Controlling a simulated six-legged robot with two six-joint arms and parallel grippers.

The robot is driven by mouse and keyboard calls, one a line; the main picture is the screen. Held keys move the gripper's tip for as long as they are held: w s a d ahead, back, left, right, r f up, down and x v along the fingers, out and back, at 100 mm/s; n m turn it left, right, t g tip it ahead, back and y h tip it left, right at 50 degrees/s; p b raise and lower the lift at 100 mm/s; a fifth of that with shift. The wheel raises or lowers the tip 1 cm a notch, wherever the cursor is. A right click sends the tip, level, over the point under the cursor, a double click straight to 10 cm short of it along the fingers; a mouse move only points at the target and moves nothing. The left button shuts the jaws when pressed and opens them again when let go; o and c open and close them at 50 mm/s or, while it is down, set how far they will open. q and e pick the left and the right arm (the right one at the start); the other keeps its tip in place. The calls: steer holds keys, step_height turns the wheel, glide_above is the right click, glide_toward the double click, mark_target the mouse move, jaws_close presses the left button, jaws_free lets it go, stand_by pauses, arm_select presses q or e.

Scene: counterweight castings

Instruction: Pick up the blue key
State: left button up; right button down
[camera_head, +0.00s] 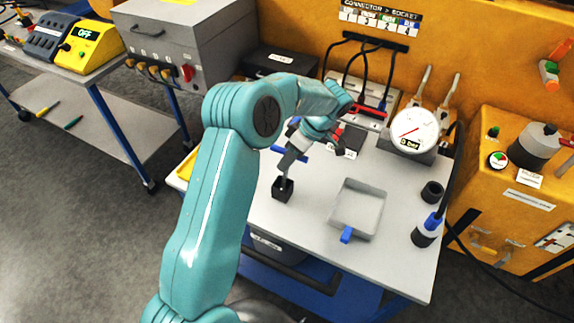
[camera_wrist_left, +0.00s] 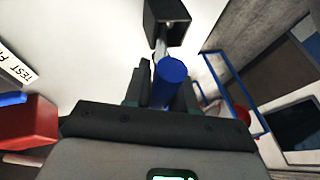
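The blue key (camera_wrist_left: 172,72) has a round blue handle, seen nearly end-on in the left wrist view, with a thin silver shaft (camera_wrist_left: 160,46) leading to a small black block (camera_wrist_left: 167,12). The block also stands on the bench in the head view (camera_head: 283,190). My left gripper (camera_head: 288,160) is right above the block. In the left wrist view its two dark fingers (camera_wrist_left: 163,88) flank the handle, which fills the space between them. The shaft's end at the block is not clearly visible. My right gripper is in neither view.
A grey tray (camera_head: 371,205) with a blue tab (camera_head: 346,236) lies right of the block. A round gauge (camera_head: 414,131), a black ring (camera_head: 432,191) and a blue-topped black cylinder (camera_head: 429,229) stand further right. A red-and-black device (camera_head: 350,140) is behind my gripper.

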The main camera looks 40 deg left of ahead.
arm_select(q)
steer(key=shift+w+a+f, duration=0.1)
steer(key=shift+w+f, duration=0.05)
jaws_close()
